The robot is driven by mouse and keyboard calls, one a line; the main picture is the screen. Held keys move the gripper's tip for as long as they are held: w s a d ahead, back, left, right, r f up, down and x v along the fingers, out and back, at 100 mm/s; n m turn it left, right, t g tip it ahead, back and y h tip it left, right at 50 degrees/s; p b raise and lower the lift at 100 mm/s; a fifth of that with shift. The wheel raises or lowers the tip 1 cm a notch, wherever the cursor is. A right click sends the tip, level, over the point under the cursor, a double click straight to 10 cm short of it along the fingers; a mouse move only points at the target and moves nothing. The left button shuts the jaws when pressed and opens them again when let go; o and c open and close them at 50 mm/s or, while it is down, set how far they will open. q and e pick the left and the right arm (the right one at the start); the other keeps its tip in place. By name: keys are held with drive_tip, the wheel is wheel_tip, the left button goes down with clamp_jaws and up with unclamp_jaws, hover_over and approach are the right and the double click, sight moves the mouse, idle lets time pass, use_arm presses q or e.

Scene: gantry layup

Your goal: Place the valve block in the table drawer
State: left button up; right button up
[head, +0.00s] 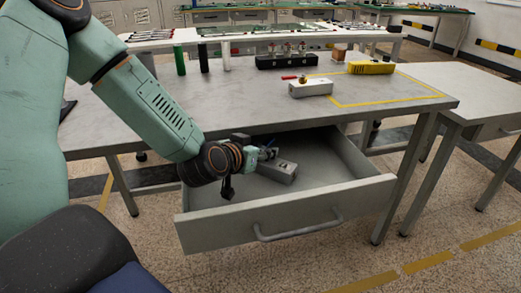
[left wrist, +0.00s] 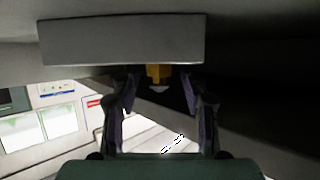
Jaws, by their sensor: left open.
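The table drawer (head: 300,218) is pulled out. A grey block (head: 279,171), which looks like the valve block, lies inside it towards the back. My left gripper (head: 266,153) is in the drawer, right at the block. In the left wrist view, the open fingers (left wrist: 160,118) stand on either side, with the grey block (left wrist: 120,42) just past their tips and a small brass-coloured fitting (left wrist: 159,73) between them. Whether a finger touches it, I cannot tell. My right gripper is out of view.
On the table (head: 225,108) stand a white block with a red handle (head: 310,88), a black block with several fittings (head: 287,61), a yellow case (head: 371,67), and green, black and white cylinders. The yellow-marked area (head: 400,90) is mostly clear. The drawer's front floor is free.

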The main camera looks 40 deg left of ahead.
use_arm(q)
drive_tip(key=shift+r, duration=0.1)
drive_tip(key=shift+s+r, duration=0.15)
drive_tip(key=p+v, duration=0.4)
drive_tip(key=shift+s+r+p, duration=0.25)
drive_tip(key=shift+s+p, duration=0.05)
drive_tip(key=shift+p+v, duration=1.25)
drive_tip(key=shift+f, duration=0.15)
drive_tip(key=shift+c, duration=0.5)
